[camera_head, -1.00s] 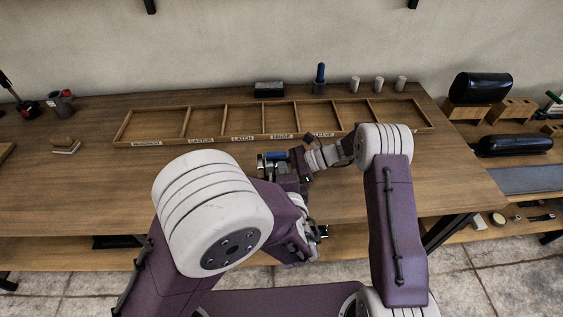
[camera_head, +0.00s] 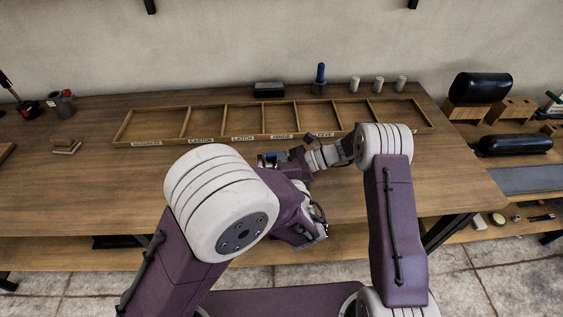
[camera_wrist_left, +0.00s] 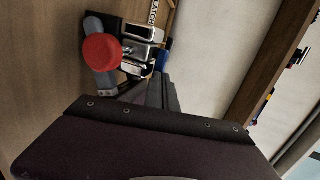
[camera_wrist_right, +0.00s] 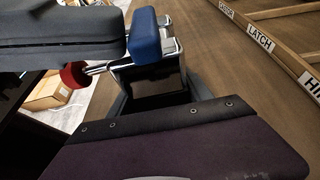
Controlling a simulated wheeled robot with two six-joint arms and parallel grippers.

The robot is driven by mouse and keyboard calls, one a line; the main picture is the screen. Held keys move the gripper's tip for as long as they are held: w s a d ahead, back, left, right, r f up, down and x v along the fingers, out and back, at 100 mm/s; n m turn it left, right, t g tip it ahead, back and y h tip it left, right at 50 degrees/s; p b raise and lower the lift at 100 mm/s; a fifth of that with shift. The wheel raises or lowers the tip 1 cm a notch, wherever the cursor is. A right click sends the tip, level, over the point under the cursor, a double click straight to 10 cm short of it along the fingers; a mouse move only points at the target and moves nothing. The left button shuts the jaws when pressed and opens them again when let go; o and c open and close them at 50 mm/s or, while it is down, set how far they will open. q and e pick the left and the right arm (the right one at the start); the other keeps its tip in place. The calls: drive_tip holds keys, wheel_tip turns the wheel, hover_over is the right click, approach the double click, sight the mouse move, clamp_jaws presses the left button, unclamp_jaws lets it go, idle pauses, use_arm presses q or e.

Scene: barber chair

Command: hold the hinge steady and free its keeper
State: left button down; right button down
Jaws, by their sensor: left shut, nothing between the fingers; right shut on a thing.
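The hinge is a chrome piece with a blue end (camera_wrist_right: 145,38); it also shows in the left wrist view (camera_wrist_left: 142,36) and, small, in the head view (camera_head: 270,160). My right gripper (camera_wrist_right: 155,85) is shut on the hinge and holds it over the bench. A red knob on a thin chrome pin (camera_wrist_right: 75,75), seemingly the keeper, sticks out from the hinge; its round face shows in the left wrist view (camera_wrist_left: 102,50). My left gripper (camera_wrist_left: 165,88) is shut and empty, close beside the hinge. Its fingers partly cover the knob in the right wrist view.
A wooden tray (camera_head: 160,142) with labelled compartments, all apparently empty, lies behind the grippers on the bench. Behind it stand a dark box (camera_head: 269,89), a blue-handled tool (camera_head: 320,78) and grey cylinders (camera_head: 378,84). The bench left of my arms is mostly clear.

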use_arm(q)
drive_tip(key=shift+w+d+n+y, duration=0.1)
drive_tip(key=shift+d+n+y, duration=0.05)
drive_tip(key=shift+n+y, duration=0.3)
drive_tip(key=shift+w+d+f+n+g+y, duration=0.1)
drive_tip(key=shift+w+d+n+g+y, duration=0.15)
drive_tip(key=shift+w+n+y, duration=0.35)
drive_tip(key=shift+w+d+r+n+g+y, duration=0.1)
drive_tip(key=shift+w+d+n+g+y, duration=0.2)
drive_tip(key=shift+w+y, duration=0.4)
drive_tip(key=shift+w+d+f+n+g+y, duration=0.1)
drive_tip(key=shift+w+d+n+g+y, duration=0.05)
drive_tip(key=shift+w+n+y, duration=0.5)
drive_tip(key=shift+w, duration=0.3)
drive_tip(key=shift+a, duration=0.1)
